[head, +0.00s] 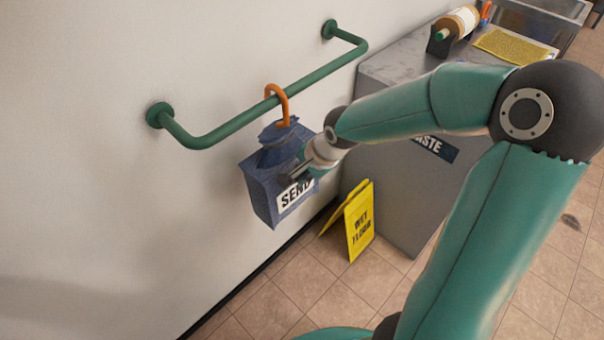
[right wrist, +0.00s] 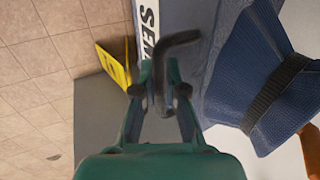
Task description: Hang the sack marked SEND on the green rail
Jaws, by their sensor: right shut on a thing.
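The blue sack (head: 266,187) marked SEND hangs upright by the wall, below the green rail (head: 310,79). Its orange hook (head: 284,105) arches over the rail; I cannot tell whether it bears on it. My right gripper (head: 287,179) is at the front of the sack, by the SEND label (head: 295,193). In the right wrist view, my right gripper (right wrist: 166,92) is shut on a dark bent piece (right wrist: 172,44) at the sack's front. The sack's blue cloth (right wrist: 250,70) fills the right there, with part of the orange hook (right wrist: 312,150) at the lower right. My left gripper is not in view.
A grey cabinet (head: 395,205) marked WASTE stands right of the sack, with a roll (head: 460,22) and a yellow mat (head: 513,46) on top. A yellow wet-floor sign (head: 359,222) stands on the tiles below. The wall left of the rail is clear.

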